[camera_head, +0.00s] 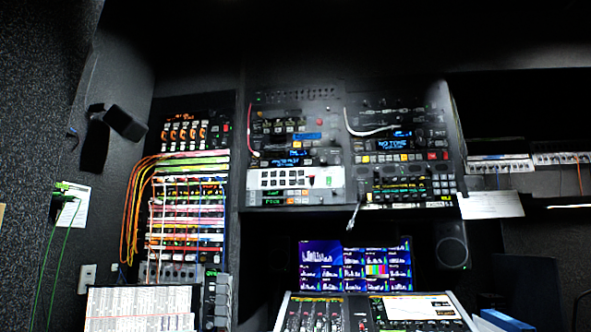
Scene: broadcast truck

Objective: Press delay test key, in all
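The delay test key cannot be singled out; the key labels are too small to read. Rack units with small keys and lit displays fill the wall ahead. The middle rack (296,147) has blue displays and a white-faced unit (288,179) with a row of dark keys. The right rack (401,152) has a blue display, coloured keys and a keypad (443,184). The left rack (188,190) holds orange-lit units and a patch field. My gripper is not in view.
Yellow, orange and red cables (133,200) hang by the left rack. A monitor (355,266) stands below the racks, behind a mixing console (375,311). A paper sheet (140,309) is at lower left, a speaker (451,247) at right. A white sheet (491,205) juts out at right.

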